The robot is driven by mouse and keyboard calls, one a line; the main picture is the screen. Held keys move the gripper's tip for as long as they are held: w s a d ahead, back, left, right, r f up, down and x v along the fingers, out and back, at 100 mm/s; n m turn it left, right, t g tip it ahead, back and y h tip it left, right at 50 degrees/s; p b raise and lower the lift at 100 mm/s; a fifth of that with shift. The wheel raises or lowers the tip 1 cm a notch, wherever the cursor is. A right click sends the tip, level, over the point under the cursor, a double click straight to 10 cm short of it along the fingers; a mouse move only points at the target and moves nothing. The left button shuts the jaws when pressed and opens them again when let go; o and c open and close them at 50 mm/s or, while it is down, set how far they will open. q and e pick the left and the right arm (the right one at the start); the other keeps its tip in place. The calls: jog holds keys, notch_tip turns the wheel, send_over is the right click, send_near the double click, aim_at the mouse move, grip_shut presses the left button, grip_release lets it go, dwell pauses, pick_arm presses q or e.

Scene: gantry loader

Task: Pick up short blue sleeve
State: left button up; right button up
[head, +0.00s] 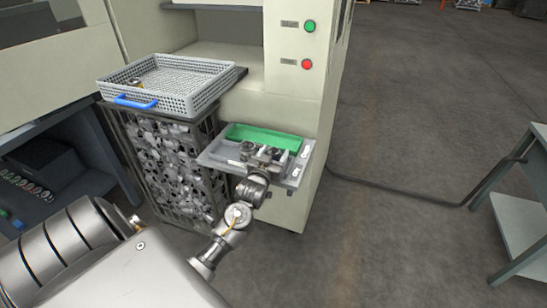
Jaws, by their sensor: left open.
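I cannot clearly make out a short blue sleeve. A small blue piece (17,223) shows at the lower left edge, too small to identify. My left gripper (262,152) is open over the grey shelf (217,150) on the machine's front, just in front of the green tray (265,138). The wrist and gripper hide part of the shelf, and I cannot tell whether anything lies between the fingers. My right gripper is not in view.
A grey basket (200,97) with a blue front handle (135,102) stands above a wire cage of metal parts (175,165). The machine (290,120) rises behind the shelf. A bench (522,225) stands at the right. The floor between is open, crossed by a dark cable (400,191).

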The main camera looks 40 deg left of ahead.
pick_arm(q)
jog(key=c, duration=1.2)
jog(key=shift+r, duration=0.1)
